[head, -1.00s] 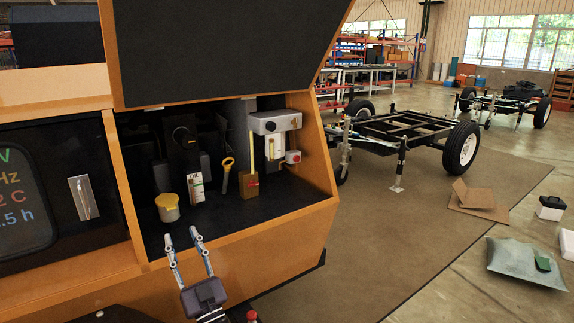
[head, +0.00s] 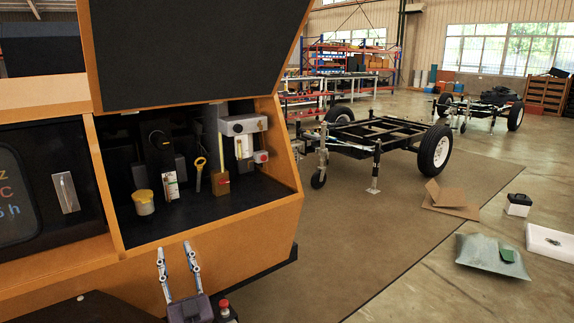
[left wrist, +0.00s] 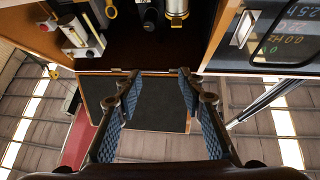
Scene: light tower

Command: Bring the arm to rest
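My left gripper (head: 177,273) is open and empty in the head view, low in front of the orange cabinet (head: 215,250) and below its open compartment. The left wrist view shows its two fingers (left wrist: 157,95) apart with nothing between them; that picture appears upside down. My right gripper does not show in either view.
A raised dark lid (head: 195,50) hangs above. A wheeled trailer frame (head: 380,135) stands behind on the right. Open floor lies between.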

